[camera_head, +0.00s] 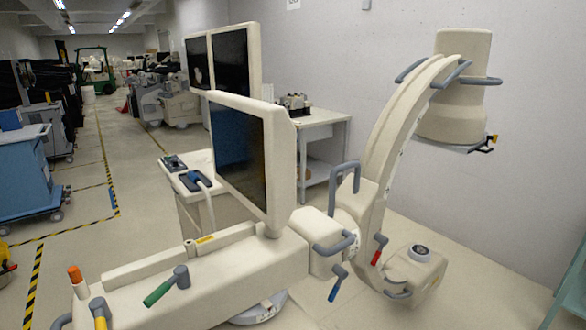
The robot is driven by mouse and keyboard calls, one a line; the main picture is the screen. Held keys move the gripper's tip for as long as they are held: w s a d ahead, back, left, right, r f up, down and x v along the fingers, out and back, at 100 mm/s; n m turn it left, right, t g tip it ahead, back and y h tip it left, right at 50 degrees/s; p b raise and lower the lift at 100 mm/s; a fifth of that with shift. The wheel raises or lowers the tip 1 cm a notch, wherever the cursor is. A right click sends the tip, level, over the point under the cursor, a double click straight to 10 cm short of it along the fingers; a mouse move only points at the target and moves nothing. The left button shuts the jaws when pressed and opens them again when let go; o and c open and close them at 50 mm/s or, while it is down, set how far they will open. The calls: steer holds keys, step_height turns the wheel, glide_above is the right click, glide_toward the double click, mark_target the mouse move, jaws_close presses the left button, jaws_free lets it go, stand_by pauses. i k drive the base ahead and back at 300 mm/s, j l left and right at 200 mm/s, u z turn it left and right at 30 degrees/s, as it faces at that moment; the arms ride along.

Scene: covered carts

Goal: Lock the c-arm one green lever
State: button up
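The c-arm (375,150) is a large cream machine with a curved arm at the right and a long flat body at the bottom. The green lever (158,293) sits on top of that body near the bottom left. It is tilted, its green grip pointing down and left from a grey round pivot (181,276). I cannot tell from this view whether it is locked. A red lever (377,252) and a blue lever (337,286) are further right. My gripper is not in view.
A monitor (240,155) rises from the c-arm body. Behind it are a twin-screen cart (222,60) and a white table (322,125) by the wall. A blue cart (22,190) is at the left. The taped floor (130,225) between is mostly clear.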

mark_target(181, 276)
steer(key=u, duration=1.3)
